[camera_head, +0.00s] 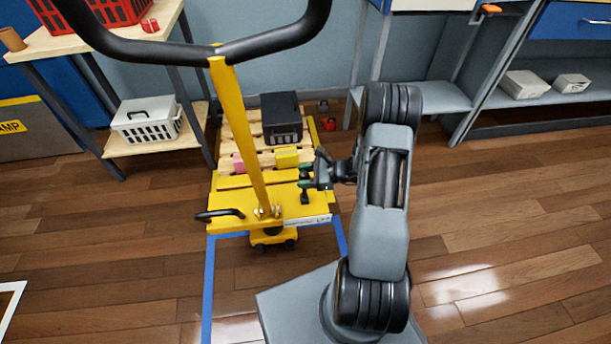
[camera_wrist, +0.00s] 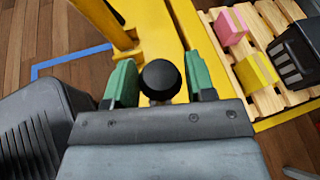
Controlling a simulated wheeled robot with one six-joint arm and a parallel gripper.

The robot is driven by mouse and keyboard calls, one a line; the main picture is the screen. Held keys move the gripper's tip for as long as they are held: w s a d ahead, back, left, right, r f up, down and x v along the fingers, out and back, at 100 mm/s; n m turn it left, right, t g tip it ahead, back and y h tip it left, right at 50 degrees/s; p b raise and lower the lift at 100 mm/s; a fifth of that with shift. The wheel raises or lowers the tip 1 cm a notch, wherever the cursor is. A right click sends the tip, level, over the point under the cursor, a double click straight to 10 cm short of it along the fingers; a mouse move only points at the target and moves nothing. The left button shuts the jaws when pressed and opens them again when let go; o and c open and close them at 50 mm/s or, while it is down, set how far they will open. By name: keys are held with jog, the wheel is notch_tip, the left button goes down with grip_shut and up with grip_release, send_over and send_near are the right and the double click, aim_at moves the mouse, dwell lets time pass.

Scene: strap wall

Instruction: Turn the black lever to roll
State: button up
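The black lever (camera_head: 304,193) stands on the yellow body of a pallet jack (camera_head: 250,208), beside a white label strip whose text is too small to read. In the wrist view its round black knob (camera_wrist: 160,80) sits between my two green fingertips. My gripper (camera_head: 306,177) is open around the knob, with a narrow gap seeming to show on each side. The lever's shaft is mostly hidden under the knob in the wrist view. A second black handle (camera_head: 220,214) sticks out at the left of the jack body.
The jack's yellow tiller (camera_head: 243,135) rises left of my gripper to a wide black handlebar (camera_head: 270,42). Behind the lever, a wooden pallet (camera_head: 262,158) carries a black crate (camera_head: 281,118), a yellow block (camera_head: 287,158) and a pink block (camera_head: 238,163). Blue tape marks the floor.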

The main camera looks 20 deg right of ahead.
jog(key=shift+o, duration=1.3)
jog(key=shift+d, duration=0.1)
jog(key=p+v, duration=0.3)
jog(key=v, duration=1)
jog(key=shift+s+d+r+p, duration=0.2)
jog(key=shift+d+p, duration=0.05)
jog(key=shift+p, duration=0.05)
